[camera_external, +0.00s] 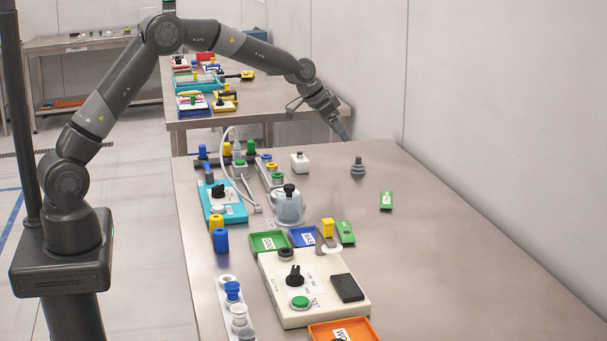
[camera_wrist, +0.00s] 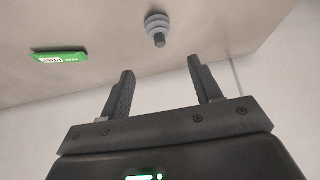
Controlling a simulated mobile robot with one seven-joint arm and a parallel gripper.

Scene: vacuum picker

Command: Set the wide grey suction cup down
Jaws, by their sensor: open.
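The wide grey suction cup (camera_external: 358,167) stands alone on the steel table in the external view, toward the far right side. It also shows in the wrist view (camera_wrist: 157,26), beyond my fingertips, apart from them. My gripper (camera_external: 340,128) is in the air above and behind the cup in the external view. In the wrist view my gripper (camera_wrist: 160,75) has its two fingers spread wide with nothing between them.
A green labelled card (camera_external: 386,201) lies near the cup, and it shows in the wrist view (camera_wrist: 61,57). A beige control box (camera_external: 312,285), coloured trays (camera_external: 268,241), a clear jar (camera_external: 289,208) and a teal box (camera_external: 222,202) fill the table's left and front. The right side is bare.

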